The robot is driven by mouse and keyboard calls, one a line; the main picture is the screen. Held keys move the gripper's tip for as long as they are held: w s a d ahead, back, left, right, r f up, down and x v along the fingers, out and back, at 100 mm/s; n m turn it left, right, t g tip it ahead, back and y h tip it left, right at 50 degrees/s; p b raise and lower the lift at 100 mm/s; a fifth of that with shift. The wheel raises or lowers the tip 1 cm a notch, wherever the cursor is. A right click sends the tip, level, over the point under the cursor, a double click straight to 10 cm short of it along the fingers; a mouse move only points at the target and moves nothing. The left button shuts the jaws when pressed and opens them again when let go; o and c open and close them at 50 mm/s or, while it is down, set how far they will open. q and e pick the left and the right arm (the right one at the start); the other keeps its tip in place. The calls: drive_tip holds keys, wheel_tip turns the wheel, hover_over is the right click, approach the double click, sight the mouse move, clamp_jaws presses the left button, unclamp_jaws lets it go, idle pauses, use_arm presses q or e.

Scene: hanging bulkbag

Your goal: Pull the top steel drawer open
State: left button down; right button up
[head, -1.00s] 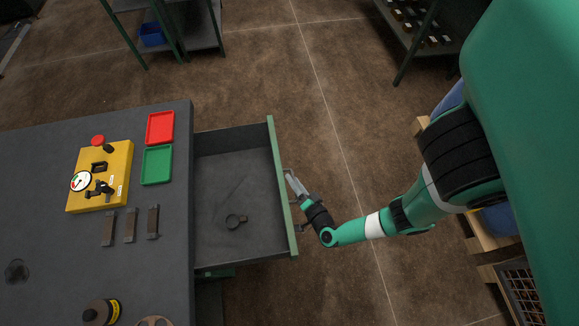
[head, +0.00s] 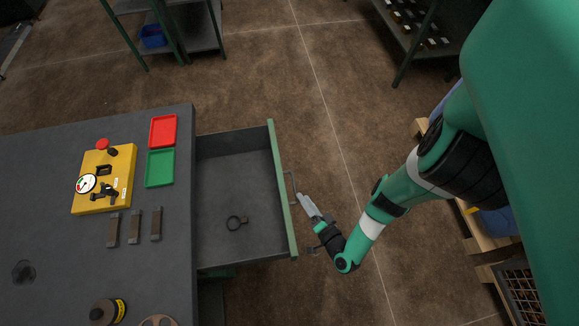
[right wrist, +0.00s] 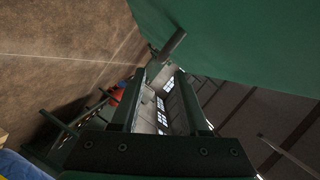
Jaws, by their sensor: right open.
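The top steel drawer (head: 238,185) stands pulled out from the right side of the dark workbench in the head view. Its inside is grey and its front panel (head: 280,190) is green. A thin bar handle (head: 291,188) sits on the outer face of that panel. My right gripper (head: 303,200) is just right of the handle, apart from it, open and empty. In the right wrist view the open fingers (right wrist: 155,95) show with the handle bar (right wrist: 172,45) beyond their tips and the green panel (right wrist: 240,40) filling the upper right. My left gripper is not in view.
The workbench top (head: 60,240) carries a yellow gauge panel (head: 118,185), a red tray (head: 163,131), a green tray (head: 160,168) and several small bars.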

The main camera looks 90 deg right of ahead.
drive_tip(key=v, duration=0.3)
drive_tip(key=shift+s+a+p, duration=0.2)
drive_tip(key=shift+p, duration=0.1)
idle(0.4)
